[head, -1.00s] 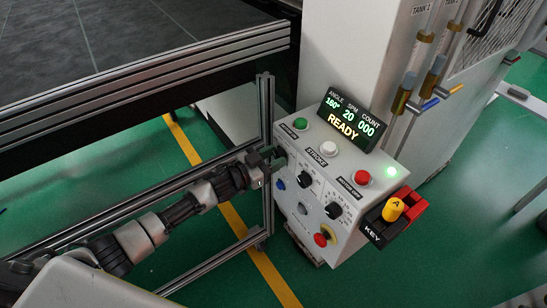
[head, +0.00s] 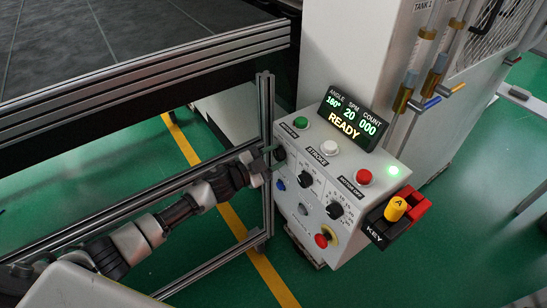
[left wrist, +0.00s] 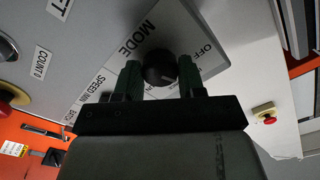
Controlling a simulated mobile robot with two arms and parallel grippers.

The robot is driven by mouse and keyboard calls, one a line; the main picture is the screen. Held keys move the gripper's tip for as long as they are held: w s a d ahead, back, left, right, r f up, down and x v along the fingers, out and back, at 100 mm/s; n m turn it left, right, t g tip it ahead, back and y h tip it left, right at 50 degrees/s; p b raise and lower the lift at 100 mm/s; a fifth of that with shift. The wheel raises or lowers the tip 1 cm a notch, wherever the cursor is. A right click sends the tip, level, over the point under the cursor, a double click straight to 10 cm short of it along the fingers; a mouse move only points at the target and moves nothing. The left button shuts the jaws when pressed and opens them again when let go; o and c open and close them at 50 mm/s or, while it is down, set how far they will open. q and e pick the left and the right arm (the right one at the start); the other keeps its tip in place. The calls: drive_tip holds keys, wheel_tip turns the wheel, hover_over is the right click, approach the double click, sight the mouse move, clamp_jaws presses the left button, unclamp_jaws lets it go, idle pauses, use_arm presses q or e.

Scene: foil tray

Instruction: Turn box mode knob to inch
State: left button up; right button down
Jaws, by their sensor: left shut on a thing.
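The control box (head: 318,222) stands at the right of centre in the head view, its display reading READY. The dark mode knob (head: 280,155) is at the upper left of its front face. My left gripper (head: 268,157) reaches it from the left. In the left wrist view, the round black knob (left wrist: 159,68) sits between the two fingers of my left gripper (left wrist: 159,79), which is shut on it. The MODE and OFF labels show beside the knob. Other labels are partly hidden by the fingers, and I cannot tell which one the knob points to. My right gripper is out of view.
Two black knobs, a blue button (head: 280,184) and a red emergency button (head: 321,240) share the front face. A yellow key piece (head: 396,208) is at the right. A metal frame post (head: 266,130) stands close beside my left gripper.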

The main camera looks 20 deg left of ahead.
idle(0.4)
use_arm(q)
drive_tip(key=o, duration=0.9)
drive_tip(key=shift+s, duration=0.1)
drive_tip(key=b+v, duration=0.1)
drive_tip(key=v, duration=0.9)
drive_tip(key=shift+s+a+b, duration=0.25)
drive_tip(key=shift+b, duration=0.15)
